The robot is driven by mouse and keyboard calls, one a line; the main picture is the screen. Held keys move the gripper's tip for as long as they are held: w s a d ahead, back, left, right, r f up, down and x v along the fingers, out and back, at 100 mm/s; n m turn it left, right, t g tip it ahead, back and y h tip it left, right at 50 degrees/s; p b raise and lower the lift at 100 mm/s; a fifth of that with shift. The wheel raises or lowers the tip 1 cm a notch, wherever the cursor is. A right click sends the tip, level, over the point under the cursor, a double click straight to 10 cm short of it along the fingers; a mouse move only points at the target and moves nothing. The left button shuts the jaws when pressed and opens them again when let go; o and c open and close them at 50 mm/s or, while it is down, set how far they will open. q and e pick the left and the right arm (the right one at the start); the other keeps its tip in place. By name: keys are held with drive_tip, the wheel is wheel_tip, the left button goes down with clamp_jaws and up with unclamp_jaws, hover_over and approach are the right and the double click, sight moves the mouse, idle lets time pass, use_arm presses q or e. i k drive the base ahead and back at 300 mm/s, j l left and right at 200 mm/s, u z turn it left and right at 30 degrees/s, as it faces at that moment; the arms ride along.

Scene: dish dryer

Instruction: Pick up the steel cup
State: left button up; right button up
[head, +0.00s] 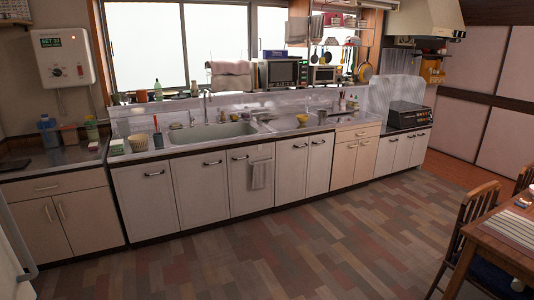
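I cannot make out a steel cup with certainty. A small grey, cylinder-like object (322,117) stands on the counter right of the sink; it is too small to tell whether it is a steel cup. A yellow bowl (302,118) is just left of it. Neither of my grippers shows in the head view.
A long counter with a sink (213,133) runs along the window wall. A black appliance (408,115) sits at its right end, and a microwave (283,72) stands on a shelf. A table (510,226) and chair (470,235) are at right. The wooden floor (260,245) is clear.

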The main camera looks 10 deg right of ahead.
sight(322, 115)
drive_tip(key=i+z, duration=0.4)
drive_tip(key=i, duration=2)
drive_tip(key=l, duration=0.1)
